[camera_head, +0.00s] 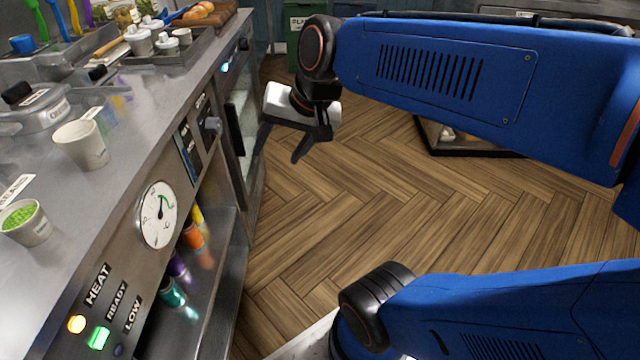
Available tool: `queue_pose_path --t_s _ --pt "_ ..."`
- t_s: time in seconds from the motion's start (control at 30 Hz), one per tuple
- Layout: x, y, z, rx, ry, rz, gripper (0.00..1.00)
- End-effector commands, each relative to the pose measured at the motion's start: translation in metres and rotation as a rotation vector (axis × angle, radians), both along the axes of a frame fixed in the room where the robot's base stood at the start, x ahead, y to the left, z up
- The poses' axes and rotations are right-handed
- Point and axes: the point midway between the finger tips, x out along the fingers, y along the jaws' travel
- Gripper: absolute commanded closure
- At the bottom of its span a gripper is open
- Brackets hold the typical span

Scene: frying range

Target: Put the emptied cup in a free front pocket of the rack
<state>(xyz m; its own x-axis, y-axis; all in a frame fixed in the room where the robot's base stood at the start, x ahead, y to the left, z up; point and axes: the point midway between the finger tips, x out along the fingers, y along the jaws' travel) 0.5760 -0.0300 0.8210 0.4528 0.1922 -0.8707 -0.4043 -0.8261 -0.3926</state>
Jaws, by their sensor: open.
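A white cup (80,146) stands upright on the steel counter at the left; its visible inside looks bare. A second white cup (27,228), nearer, holds green bits. My gripper (284,146) is open and empty, over the wooden floor in front of the range, to the right of the counter and well apart from both cups. A dark metal holder (190,62) at the back of the counter bears white lidded pots; I cannot tell whether it is the rack, and no pockets show clearly.
A lidded steel pan (45,108) stands behind the bare cup. The range front carries a dial (158,215), a knob and lit lamps. Coloured containers (180,268) sit on the shelf below. A dark-rimmed box (465,140) lies on the floor. The floor between is clear.

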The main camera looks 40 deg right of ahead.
Motion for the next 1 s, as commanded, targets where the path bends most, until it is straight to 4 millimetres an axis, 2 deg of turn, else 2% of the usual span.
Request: queue_pose_path --t_s 0.03,0.1,0.2,0.3,0.43,1.0 --pt "-0.021 -0.006 -0.012 -0.08 -0.004 0.081 0.45" --pt "-0.043 -0.015 -0.028 -0.188 -0.006 0.192 0.45" --pt "-0.066 -0.027 -0.044 -0.306 -0.001 0.316 0.45" --pt "-0.08 -0.035 -0.055 -0.379 0.004 0.394 0.45" --pt "-0.087 -0.039 -0.06 -0.419 0.008 0.435 0.45" --pt "-0.086 -0.039 -0.06 -0.417 0.008 0.435 0.45"
